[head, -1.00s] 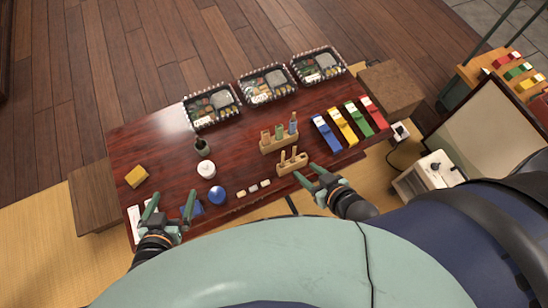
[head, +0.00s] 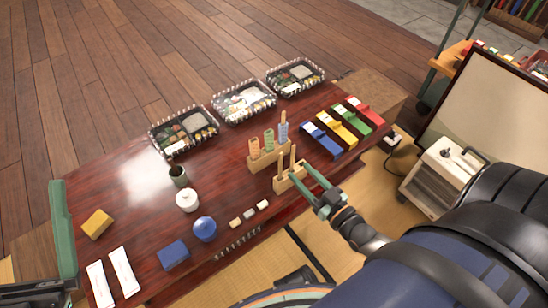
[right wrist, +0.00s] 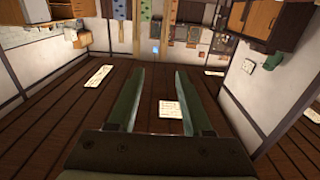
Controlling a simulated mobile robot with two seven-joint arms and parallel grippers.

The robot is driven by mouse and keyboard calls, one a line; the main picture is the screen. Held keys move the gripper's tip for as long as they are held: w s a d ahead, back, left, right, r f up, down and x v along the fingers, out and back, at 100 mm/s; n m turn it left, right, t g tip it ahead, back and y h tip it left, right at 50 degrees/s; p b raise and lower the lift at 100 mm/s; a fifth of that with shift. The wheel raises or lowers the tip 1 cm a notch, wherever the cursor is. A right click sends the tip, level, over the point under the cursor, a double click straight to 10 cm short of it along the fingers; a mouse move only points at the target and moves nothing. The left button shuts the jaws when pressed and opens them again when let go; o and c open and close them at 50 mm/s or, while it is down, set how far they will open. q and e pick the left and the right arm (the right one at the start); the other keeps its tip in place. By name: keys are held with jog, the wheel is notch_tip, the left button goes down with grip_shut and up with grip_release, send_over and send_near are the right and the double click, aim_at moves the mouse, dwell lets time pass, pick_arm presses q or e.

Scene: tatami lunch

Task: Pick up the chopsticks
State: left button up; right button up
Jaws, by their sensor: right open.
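No chopsticks can be told for certain. Thin pale sticks stand upright in a small wooden holder (head: 290,180) at the middle of the table in the head view; they are too small to name. Two white paper packets (head: 124,271) lie at the table's near left corner, contents hidden. My right gripper (head: 300,171) is open, its fingertips close to the small holder's right side; contact cannot be told. The right wrist view shows its fingers (right wrist: 160,75) spread with nothing held. My left gripper (head: 62,230) shows only as a green finger at the left edge.
A second holder (head: 268,152) with orange, green and blue pieces stands just behind. Coloured cases (head: 335,128) lie to the right. Lunch boxes (head: 243,101) line the far edge. A dark cup (head: 177,176), white pot (head: 187,200) and blue ball-shaped object (head: 204,229) stand left of the holders.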

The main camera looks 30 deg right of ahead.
aim_at(281, 157)
jog(key=w+b, duration=0.1)
jog(key=w, duration=0.2)
jog(key=w+a+b, duration=0.1)
jog(key=w, duration=0.3)
jog(key=w+f+b, duration=0.1)
jog(key=w+b, duration=0.1)
jog(key=w, duration=0.2)
jog(key=shift+w+a, duration=0.1)
jog(key=shift+a, duration=0.1)
jog(key=shift+w, duration=0.55)
pick_arm(q)
jog(key=shift+n, duration=0.4)
jog(key=shift+d+f, duration=0.15)
jog(key=shift+f, duration=1)
jog(key=shift+d+f, duration=0.1)
jog(key=shift+f, duration=1)
pick_arm(e)
jog(key=shift+r, duration=0.1)
grip_shut()
